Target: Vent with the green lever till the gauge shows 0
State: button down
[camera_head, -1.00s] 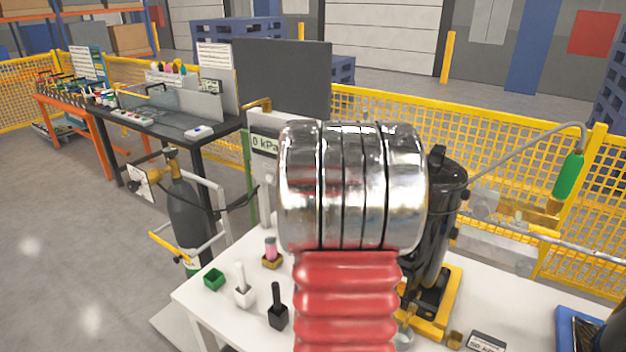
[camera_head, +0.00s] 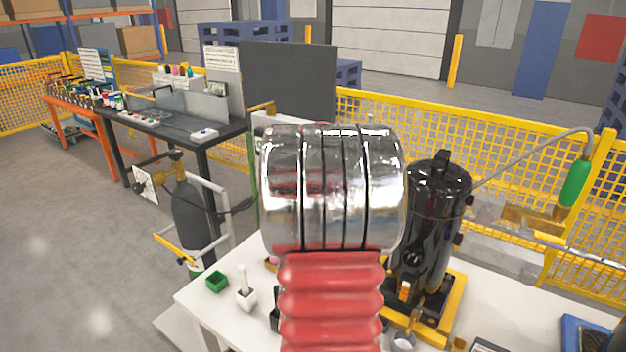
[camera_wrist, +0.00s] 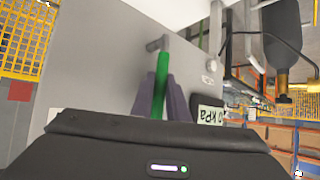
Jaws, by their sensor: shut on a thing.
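The green lever (camera_wrist: 163,68) stands out from a grey panel (camera_wrist: 105,70) in the wrist view. My gripper (camera_wrist: 161,98) is shut on it, with a dark finger on each side of the green grip. The gauge display (camera_wrist: 209,114) is beside the fingers at the lower right. It shows "kPa", with a digit before it that looks like 0 and is partly cut off by my wrist housing. In the head view my silver and red arm hides the gripper, the lever and the display.
A black tank (camera_head: 432,215) stands on a yellow base to the right of my arm. A green-handled hose (camera_head: 575,182) hangs at the right by the yellow mesh fence (camera_head: 480,150). A white table (camera_head: 225,300) bears small holders. A grey cylinder (camera_head: 190,215) stands at left.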

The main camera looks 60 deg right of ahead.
jog(key=shift+a+f, duration=0.1)
jog(key=shift+f, duration=0.15)
jog(key=c, duration=2)
grip_release()
jog(key=shift+r, duration=0.1)
jog(key=v, duration=1.3)
jog(key=shift+a, duration=0.3)
jog(key=shift+r, duration=0.15)
